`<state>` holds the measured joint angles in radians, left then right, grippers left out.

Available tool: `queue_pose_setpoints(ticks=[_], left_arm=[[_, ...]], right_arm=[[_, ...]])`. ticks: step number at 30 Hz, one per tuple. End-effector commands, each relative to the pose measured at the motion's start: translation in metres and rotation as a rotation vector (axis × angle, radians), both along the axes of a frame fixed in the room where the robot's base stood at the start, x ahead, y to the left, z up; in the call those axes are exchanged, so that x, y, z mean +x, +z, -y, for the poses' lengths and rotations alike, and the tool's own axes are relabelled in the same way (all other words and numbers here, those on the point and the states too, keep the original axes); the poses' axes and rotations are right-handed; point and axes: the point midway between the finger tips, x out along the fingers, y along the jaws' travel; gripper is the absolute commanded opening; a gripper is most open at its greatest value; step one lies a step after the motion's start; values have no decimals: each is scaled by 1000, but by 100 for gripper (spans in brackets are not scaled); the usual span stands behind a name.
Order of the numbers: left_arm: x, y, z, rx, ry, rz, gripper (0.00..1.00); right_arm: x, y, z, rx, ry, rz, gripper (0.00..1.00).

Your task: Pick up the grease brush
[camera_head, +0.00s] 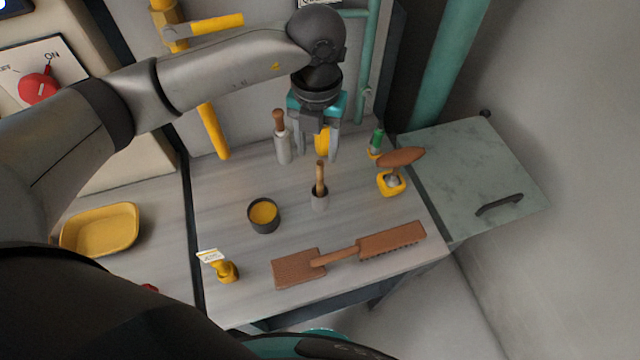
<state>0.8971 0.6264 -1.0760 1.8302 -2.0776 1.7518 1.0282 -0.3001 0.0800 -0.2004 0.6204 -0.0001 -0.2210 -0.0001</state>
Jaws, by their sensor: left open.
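My left gripper (318,153) is open, pointing down, above and behind this handle. The fingers are apart from it. A yellow piece shows between the fingers; I cannot tell whether it lies between them or behind. A dark round tin (263,215) of yellow grease sits left of the holder. My right gripper is not in view.
A long wooden brush (350,252) lies along the front edge. A grey tool with a brown handle (282,140) stands at the back. A yellow-based tool (391,183) is at right, a yellow tagged item (225,270) at front left, a yellow tray (100,230) farther left.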

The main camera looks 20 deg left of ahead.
Motion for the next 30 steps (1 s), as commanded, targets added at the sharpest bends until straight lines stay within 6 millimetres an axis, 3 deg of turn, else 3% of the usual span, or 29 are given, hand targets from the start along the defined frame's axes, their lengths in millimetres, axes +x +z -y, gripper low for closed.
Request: queue_pose_setpoints(ticks=[6, 13, 21, 30], left_arm=[[0, -37, 1, -2, 0, -3, 55], [0, -52, 2, -2, -1, -3, 55], [1, -89, 5, -3, -1, -3, 55], [2, -97, 5, -4, -2, 0, 55]], right_arm=[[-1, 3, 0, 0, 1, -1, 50], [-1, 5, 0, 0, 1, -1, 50], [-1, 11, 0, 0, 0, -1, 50], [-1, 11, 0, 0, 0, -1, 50]])
